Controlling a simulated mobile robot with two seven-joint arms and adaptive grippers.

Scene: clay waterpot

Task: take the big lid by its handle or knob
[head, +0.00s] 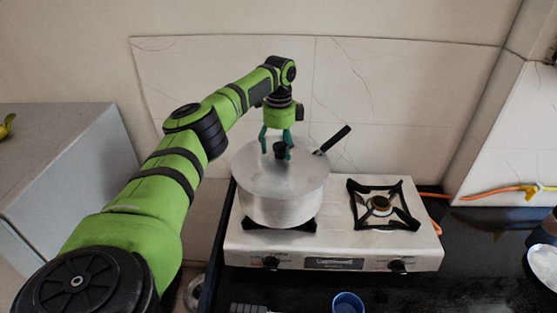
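The big lid (257,176) is a flat silver disc lying on a large metal pot (280,210) on the left burner of the stove. Its dark knob (280,151) stands up near the lid's middle. My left gripper (277,150) points down from above, with its green fingers apart on either side of the knob. I cannot tell whether the fingers touch the knob. My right gripper is not in view.
The silver stove (340,245) has an empty right burner (380,204). A blue cup (347,303) stands in front on the dark counter (480,260). An orange hose (500,191) runs at the right.

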